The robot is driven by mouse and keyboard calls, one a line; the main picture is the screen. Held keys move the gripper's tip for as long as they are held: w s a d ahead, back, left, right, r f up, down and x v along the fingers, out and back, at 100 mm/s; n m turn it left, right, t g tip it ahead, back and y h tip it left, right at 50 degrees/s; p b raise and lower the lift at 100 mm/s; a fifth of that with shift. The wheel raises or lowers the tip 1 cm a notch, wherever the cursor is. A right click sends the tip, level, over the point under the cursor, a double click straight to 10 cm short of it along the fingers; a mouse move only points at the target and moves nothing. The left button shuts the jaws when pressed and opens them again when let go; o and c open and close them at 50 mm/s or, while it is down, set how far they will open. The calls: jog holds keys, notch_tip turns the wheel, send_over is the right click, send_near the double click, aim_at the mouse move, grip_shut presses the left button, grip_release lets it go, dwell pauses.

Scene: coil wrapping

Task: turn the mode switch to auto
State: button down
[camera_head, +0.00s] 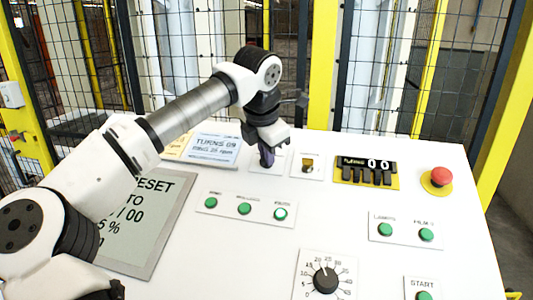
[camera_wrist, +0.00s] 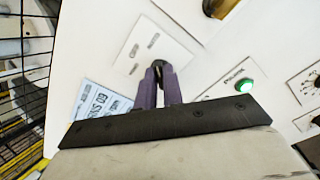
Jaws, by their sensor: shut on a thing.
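My gripper (camera_head: 266,160) points down at the white panel, left of its upper middle. In the wrist view its two purple fingers (camera_wrist: 159,72) are closed around a small dark knob (camera_wrist: 158,64), which I take to be the mode switch. The knob sits on a white square plate (camera_wrist: 175,55) with small marks too blurred to read. The fingers hide most of the knob, so its pointing direction cannot be told. In the head view the gripper hides the knob, and only part of its plate (camera_head: 278,167) shows.
A brass-coloured switch (camera_head: 307,163) sits just right of the gripper. A display showing TURNS (camera_head: 214,149) is close on the left. Green buttons (camera_head: 244,209) lie in front. Mesh fencing stands behind.

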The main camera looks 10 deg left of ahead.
jog(key=shift+m, duration=0.6)
jog(key=c, duration=1.5)
grip_release()
